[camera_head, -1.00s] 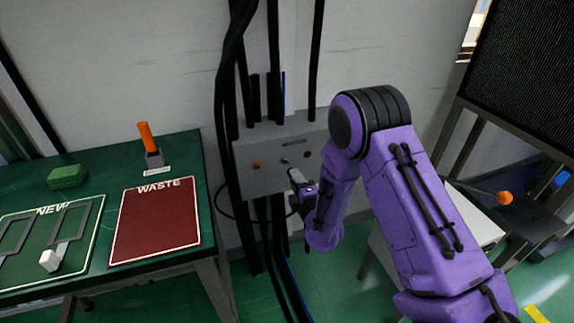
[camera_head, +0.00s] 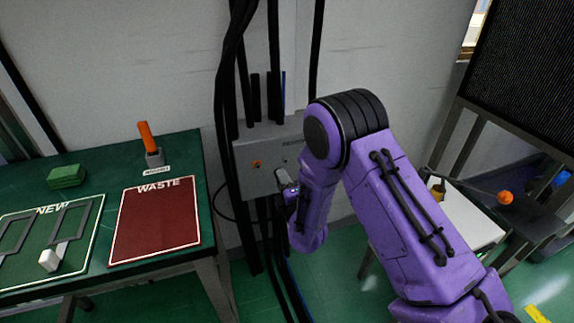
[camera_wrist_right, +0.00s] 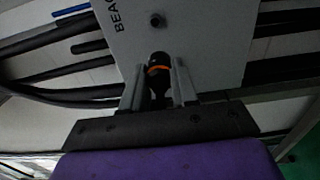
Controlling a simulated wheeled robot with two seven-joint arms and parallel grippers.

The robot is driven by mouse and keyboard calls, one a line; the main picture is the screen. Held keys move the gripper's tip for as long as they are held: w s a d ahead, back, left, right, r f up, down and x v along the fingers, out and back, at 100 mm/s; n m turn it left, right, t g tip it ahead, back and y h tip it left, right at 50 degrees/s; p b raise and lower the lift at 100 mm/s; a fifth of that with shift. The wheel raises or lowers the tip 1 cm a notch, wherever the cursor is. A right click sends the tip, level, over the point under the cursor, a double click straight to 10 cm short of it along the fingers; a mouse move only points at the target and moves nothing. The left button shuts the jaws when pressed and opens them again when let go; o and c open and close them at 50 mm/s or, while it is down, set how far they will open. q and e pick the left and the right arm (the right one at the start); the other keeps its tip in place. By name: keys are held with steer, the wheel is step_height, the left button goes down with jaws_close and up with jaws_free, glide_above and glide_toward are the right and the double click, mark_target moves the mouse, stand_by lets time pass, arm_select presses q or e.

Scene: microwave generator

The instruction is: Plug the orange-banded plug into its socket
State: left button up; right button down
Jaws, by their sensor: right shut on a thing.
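The orange-banded plug (camera_wrist_right: 158,69) is dark with an orange ring and sits between the fingers of my right gripper (camera_wrist_right: 158,88), which is shut on it. In the head view my right gripper (camera_head: 284,181) is close to the lower front of the grey socket box (camera_head: 256,182). An orange-marked socket (camera_head: 257,164) is on the box face, left of and above the gripper. Another dark socket (camera_head: 285,161) is above the gripper. The wrist view shows a dark round socket (camera_wrist_right: 157,19) beyond the plug's tip, apart from it. My left gripper is not in view.
Black cables (camera_head: 229,110) run down the wall and around the box. A green table (camera_head: 110,162) at left bears a red WASTE mat (camera_head: 155,222), a NEW mat, a green block (camera_head: 67,176) and an orange-handled item (camera_head: 147,139). A white table (camera_head: 465,215) stands at right.

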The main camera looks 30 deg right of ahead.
mark_target(258, 167)
steer(key=shift+w+a, duration=0.2)
steer(key=shift+a, duration=0.3)
steer(key=a, duration=0.1)
steer(key=w+a, duration=0.2)
steer(key=shift+a, duration=0.4)
steer(key=shift+x, duration=0.85)
stand_by(0.7)
steer(key=shift+b+x, duration=0.3)
steer(key=shift+x, duration=0.7)
